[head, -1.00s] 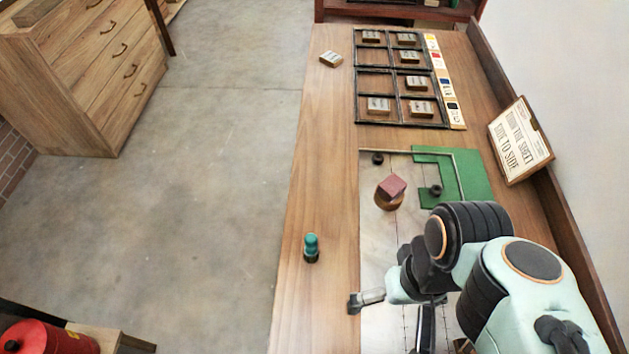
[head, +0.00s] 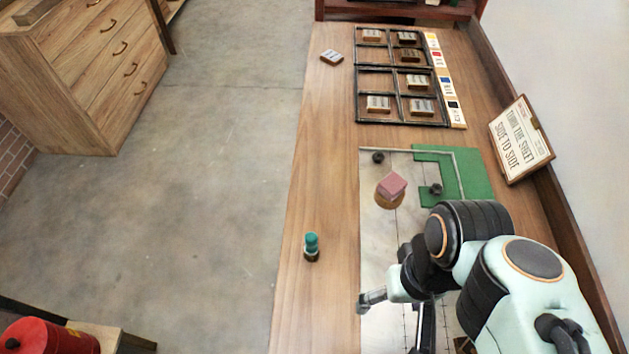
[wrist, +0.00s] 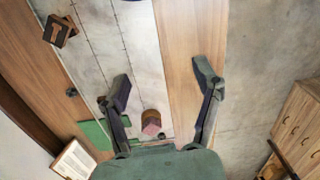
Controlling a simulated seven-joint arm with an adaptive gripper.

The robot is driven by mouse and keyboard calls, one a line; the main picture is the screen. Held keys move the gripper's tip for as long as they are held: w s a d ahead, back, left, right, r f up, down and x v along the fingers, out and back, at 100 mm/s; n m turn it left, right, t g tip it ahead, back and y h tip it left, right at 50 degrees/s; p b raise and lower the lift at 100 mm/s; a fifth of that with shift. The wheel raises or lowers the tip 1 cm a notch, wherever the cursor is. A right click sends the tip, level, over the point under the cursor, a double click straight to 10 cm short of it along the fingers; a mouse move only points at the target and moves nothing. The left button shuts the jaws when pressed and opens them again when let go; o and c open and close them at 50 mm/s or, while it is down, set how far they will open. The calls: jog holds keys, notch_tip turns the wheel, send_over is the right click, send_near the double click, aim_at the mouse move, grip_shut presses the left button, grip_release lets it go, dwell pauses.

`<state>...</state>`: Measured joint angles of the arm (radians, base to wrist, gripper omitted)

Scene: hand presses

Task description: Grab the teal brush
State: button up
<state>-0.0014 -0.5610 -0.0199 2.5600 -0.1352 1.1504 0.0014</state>
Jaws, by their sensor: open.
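The teal brush (head: 311,246), with a teal knob-like top and a dark base, stands upright near the left edge of the wooden table. My gripper (head: 393,322) is to the right of the brush and nearer the camera, apart from it, partly hidden by my arm. In the wrist view my gripper (wrist: 164,84) has its two fingers spread wide with nothing held between them. I cannot make out the teal brush in the wrist view.
A pink block on a round wooden piece (head: 390,188) stands on the pale sheet, beside a green mat (head: 476,180). A black-framed rack (head: 377,126) of stamp blocks lies farther back. A sign (head: 521,140) leans at the right. The table around the brush is clear.

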jog(key=w+r+m+t, duration=0.2)
jog(key=w+m+t, duration=0.1)
jog(key=w, duration=0.5)
send_over(311, 237)
jog(key=w+d, duration=0.4)
notch_tip(311, 237, down, 10)
jog(key=s+a+f+g, duration=0.1)
jog(key=f, duration=0.2)
jog(key=s+a+f+g, duration=0.1)
jog(key=f, duration=0.2)
jog(key=s+a+f+n, duration=0.1)
jog(key=f, duration=0.2)
jog(key=shift+s+a+g+h, duration=0.4)
jog(key=shift+s+a+f, duration=0.1)
jog(key=shift+f, duration=0.3)
notch_tip(311, 237, down, 6)
jog(key=shift+r, duration=0.1)
grip_shut()
